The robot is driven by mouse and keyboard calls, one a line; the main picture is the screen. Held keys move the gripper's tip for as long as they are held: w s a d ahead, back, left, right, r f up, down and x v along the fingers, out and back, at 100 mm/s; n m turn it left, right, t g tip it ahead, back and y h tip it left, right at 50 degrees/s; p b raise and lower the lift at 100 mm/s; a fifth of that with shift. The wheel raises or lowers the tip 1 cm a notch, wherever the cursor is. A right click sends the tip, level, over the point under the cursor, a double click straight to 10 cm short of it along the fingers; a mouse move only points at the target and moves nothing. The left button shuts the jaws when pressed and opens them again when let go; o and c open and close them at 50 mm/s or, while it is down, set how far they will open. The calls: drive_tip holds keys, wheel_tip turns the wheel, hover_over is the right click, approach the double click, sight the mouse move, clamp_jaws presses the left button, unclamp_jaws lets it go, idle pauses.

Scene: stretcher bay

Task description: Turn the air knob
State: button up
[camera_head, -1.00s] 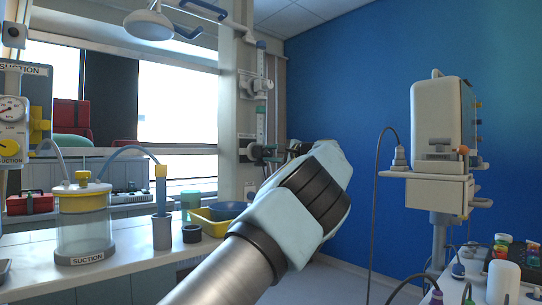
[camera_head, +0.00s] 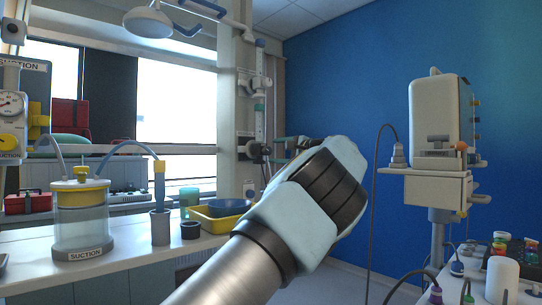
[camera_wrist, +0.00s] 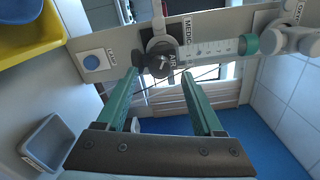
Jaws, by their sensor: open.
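The air knob (camera_wrist: 160,62) is a dark round knob on the flowmeter, mounted on the pale wall rail, with an AIR label partly visible beside it. In the head view the knob (camera_head: 256,152) shows dark at the foot of the flowmeter column, just left of my fingers. In the wrist view my gripper (camera_wrist: 160,76) is open. Its two green fingers stand apart, one to each side of the knob in the picture. Whether the fingertips reach around it or stop short, I cannot tell. My wrist hides part of the fingers in the head view.
A clear flowmeter tube (camera_wrist: 212,49) with a MEDICAL label lies beside the knob. A blue round button (camera_wrist: 92,62) is on the rail. A yellow tray (camera_head: 205,221) and suction jar (camera_head: 82,222) stand on the left counter; a pump (camera_head: 440,115) is right.

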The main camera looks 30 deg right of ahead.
drive_tip(key=s+d+b, duration=0.1)
drive_tip(key=s, duration=0.6)
drive_tip(key=shift+d, duration=0.15)
